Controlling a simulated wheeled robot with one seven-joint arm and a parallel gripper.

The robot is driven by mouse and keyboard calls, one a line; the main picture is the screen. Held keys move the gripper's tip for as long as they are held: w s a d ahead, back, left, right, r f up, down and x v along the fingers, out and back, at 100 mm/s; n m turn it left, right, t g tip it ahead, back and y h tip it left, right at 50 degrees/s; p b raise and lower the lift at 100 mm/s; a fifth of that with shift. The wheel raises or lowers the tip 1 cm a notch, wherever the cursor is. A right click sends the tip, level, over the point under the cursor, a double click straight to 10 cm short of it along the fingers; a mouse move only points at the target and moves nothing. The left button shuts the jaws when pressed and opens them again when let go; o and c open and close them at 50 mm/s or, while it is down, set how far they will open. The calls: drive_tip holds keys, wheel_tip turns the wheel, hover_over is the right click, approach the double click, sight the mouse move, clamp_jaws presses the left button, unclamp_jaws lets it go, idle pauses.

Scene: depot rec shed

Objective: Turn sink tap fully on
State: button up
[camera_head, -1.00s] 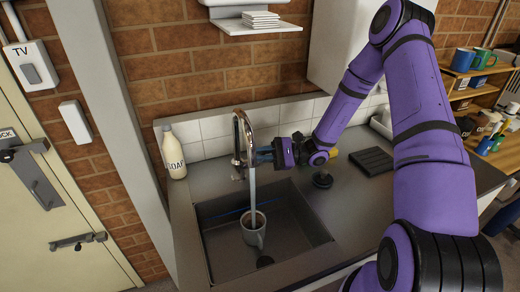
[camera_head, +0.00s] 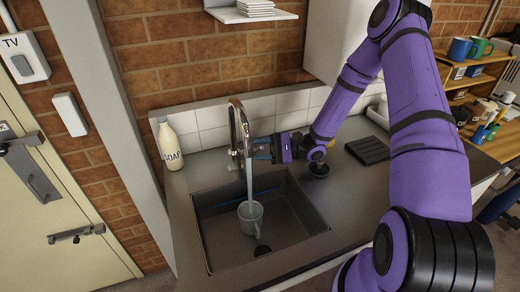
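The chrome sink tap (camera_head: 238,130) stands at the back edge of the sink (camera_head: 205,240), its spout curving over the basin. A stream of water runs from the spout into a grey mug (camera_head: 251,217) standing in the basin. My gripper (camera_head: 262,150) reaches in from the right, its fingers close beside the tap's body at the handle's height. The tap handle is small and partly hidden by the fingers. I cannot tell whether the fingers touch or grip it.
A white soap bottle (camera_head: 169,144) stands left of the tap. A black ribbed mat (camera_head: 367,150) and a black round plug (camera_head: 319,170) lie on the counter to the right. A shelf with mugs (camera_head: 461,47) stands at the far right.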

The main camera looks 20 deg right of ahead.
drive_tip(key=s+d+f, duration=0.1)
drive_tip(key=d, duration=0.6)
drive_tip(key=shift+d, duration=0.15)
idle(0.4)
drive_tip(key=s+a+r+n+g+h, duration=0.2)
drive_tip(key=s+r+n+g+h, duration=0.15)
drive_tip(key=s+r+h, duration=0.4)
drive_tip(key=s+a+r+n+g+h, duration=0.25)
drive_tip(key=s+r+n+h, duration=0.2)
drive_tip(key=r, duration=0.65)
drive_tip(key=s+d+r+n+t+h, duration=0.2)
drive_tip(key=s+r+t+h, duration=0.5)
drive_tip(key=s+r, duration=0.6)
drive_tip(key=shift+s+d+r+n+t, duration=0.3)
drive_tip(key=shift+s+d+r+t, duration=0.1)
drive_tip(key=shift+s+d+t, duration=0.3)
